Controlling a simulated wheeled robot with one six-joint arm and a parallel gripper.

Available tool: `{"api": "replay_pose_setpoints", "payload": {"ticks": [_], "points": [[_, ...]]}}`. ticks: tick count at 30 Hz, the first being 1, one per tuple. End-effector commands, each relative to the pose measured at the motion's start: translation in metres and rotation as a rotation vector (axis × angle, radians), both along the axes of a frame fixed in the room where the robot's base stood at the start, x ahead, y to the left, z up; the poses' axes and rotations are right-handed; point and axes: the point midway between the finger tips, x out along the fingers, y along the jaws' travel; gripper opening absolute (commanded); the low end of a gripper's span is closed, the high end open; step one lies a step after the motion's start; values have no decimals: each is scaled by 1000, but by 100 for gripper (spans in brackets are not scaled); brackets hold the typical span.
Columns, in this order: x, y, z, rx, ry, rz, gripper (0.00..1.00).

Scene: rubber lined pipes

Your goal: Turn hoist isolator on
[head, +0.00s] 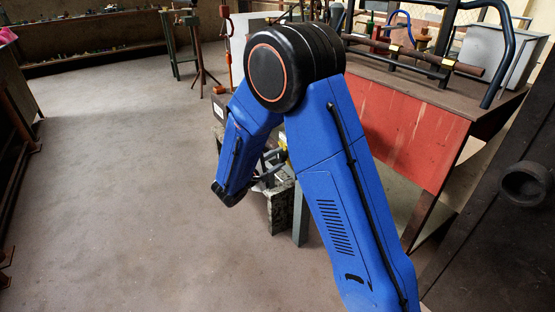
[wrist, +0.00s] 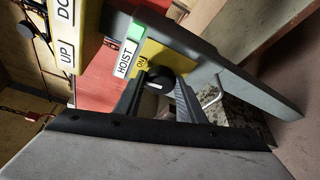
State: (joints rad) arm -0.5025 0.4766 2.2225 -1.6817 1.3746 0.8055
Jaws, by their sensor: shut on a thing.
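The hoist isolator shows in the wrist view as a yellow plate (wrist: 182,62) with a round black knob (wrist: 160,76). A white label reading HOIST (wrist: 125,58) and a small green patch (wrist: 135,33) sit beside it. Small lettering on the yellow plate near the knob looks like ON. My gripper (wrist: 160,84) has one finger on each side of the knob and is shut on it. The knob's pointer or slot cannot be made out. In the head view my blue arm hides most of the isolator and the gripper.
White labels reading UP (wrist: 66,53) and DO, cut off, are on a yellow part at the upper left. A grey post (wrist: 235,85) runs beside the isolator. In the head view a red-sided bench (head: 400,125) with pipes stands right, and the floor (head: 120,180) on the left is clear.

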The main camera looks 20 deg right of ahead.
Motion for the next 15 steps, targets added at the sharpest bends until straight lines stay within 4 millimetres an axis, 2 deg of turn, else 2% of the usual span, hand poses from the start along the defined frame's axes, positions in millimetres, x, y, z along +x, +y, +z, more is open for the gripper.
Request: {"api": "replay_pose_setpoints", "payload": {"ticks": [15], "points": [[-1,0,-2,32,-93,-2,14]]}}
